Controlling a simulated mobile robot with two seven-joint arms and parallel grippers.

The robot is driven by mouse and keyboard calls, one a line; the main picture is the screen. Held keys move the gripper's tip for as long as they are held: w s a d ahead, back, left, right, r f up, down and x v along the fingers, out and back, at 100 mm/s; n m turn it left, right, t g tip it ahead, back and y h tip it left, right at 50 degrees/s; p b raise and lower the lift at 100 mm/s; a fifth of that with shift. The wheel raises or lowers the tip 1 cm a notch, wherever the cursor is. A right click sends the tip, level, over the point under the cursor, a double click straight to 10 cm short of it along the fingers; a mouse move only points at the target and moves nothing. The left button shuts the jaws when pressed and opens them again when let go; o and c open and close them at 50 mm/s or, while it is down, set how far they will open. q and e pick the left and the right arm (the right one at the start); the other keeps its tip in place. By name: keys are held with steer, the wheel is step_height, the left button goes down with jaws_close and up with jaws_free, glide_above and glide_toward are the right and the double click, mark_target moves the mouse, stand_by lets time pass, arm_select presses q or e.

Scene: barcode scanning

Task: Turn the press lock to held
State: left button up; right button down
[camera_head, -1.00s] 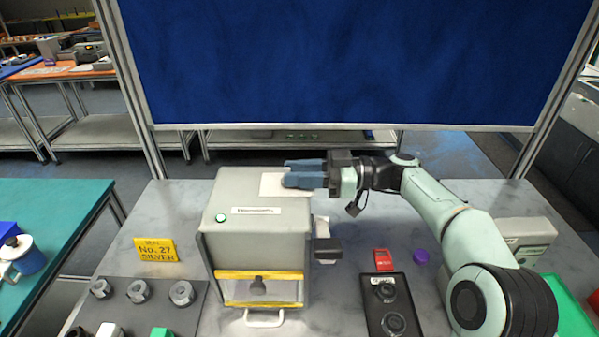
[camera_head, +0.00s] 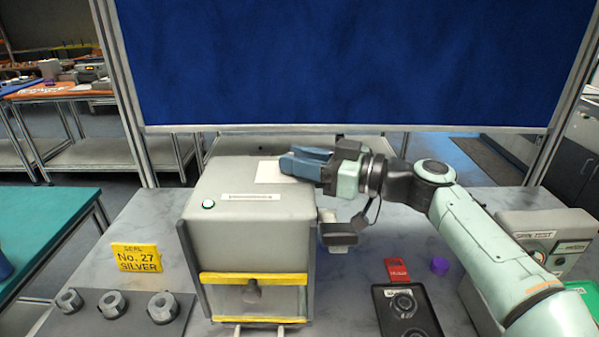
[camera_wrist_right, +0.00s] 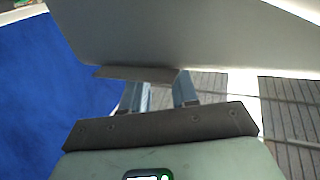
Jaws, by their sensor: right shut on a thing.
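The press (camera_head: 250,215) is a grey box with yellow bars across its front and a lit green button on top. A pale flat plate (camera_head: 268,171) shows on its top at the back right. My right gripper (camera_head: 290,164) is at that corner, fingers pointing left. It is shut on a small part there, which I take to be the press lock; the fingers hide most of it. In the right wrist view a thin grey-brown strip (camera_wrist_right: 137,74) lies at the fingertips, against the press's pale side. The lock's setting cannot be read. My left gripper is not in view.
A dark block (camera_head: 338,232) juts from the press's right side, below my wrist. A black tray with round parts (camera_head: 407,312), a red tag (camera_head: 396,269) and a purple cap (camera_head: 440,265) lie right of it. A yellow sign (camera_head: 136,257) stands left.

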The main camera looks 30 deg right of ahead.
steer(key=c, duration=0.9)
jaws_free()
steer(key=shift+o, duration=0.2)
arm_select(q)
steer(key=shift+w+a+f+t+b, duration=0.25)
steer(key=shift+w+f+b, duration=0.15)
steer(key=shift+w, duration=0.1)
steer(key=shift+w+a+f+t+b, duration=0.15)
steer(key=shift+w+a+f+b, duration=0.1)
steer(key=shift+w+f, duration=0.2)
arm_select(e)
steer(key=v, duration=1.3)
steer(key=shift+s, duration=0.25)
steer(key=shift+d, duration=0.1)
